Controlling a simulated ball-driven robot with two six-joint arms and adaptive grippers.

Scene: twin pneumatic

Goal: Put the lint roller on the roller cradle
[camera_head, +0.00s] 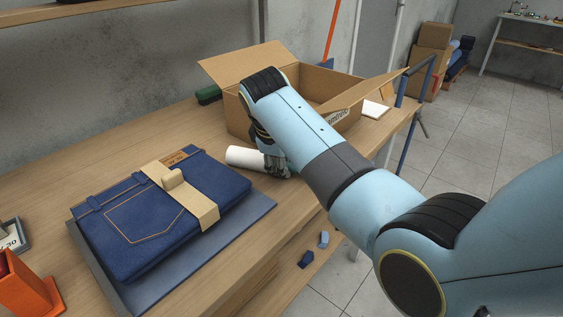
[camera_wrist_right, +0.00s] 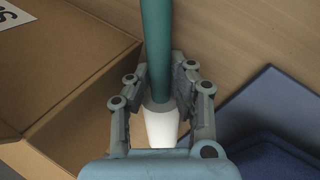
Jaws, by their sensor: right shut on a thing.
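The lint roller has a white roll (camera_head: 244,157) and a teal handle (camera_wrist_right: 157,45). My right gripper (camera_head: 276,166) is shut on it, low over the table between the box and the folded jeans. In the right wrist view, the two fingers of the gripper (camera_wrist_right: 164,82) stand on either side of the roller where the handle meets the white roll (camera_wrist_right: 162,128). In the head view my arm hides most of the handle. I cannot identify the roller cradle for certain; an orange stand (camera_head: 26,285) is cut off at the lower left. My left gripper is not in view.
An open cardboard box (camera_head: 236,112) stands behind the gripper, with a green brush (camera_head: 208,95) beside it. Folded blue jeans (camera_head: 150,225) with a tan band lie on a blue-grey board (camera_head: 252,210).

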